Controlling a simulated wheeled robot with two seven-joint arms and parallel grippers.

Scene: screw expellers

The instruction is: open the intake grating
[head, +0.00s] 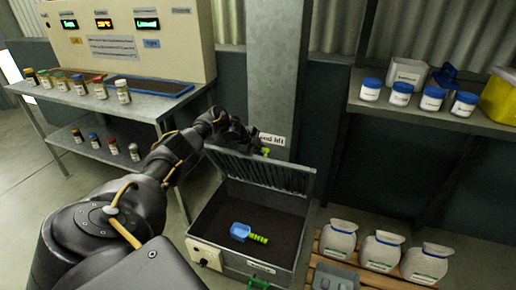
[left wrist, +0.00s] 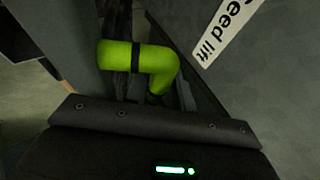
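The intake is a grey metal bin (head: 205,226) on the floor with a dark inside. Its ribbed grating (head: 262,172) stands raised along the back edge, tilted up and away from the opening. A bright green handle (head: 265,151) shows near the grating's top edge, and the left wrist view shows a bent green handle (left wrist: 150,57) with a dark band right in front of the gripper. My left gripper (head: 248,138) is at that top edge, close to the handle. Its fingers are too dark to tell whether they grip it. My right gripper is out of view.
A blue scoop (head: 240,232) with a green grip lies inside the bin. A grey column with a "Feed lift" sign (head: 271,139) stands behind. White sacks (head: 382,250) sit on a pallet at right. A bench with jars (head: 123,92) is at left, a shelf (head: 430,112) at right.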

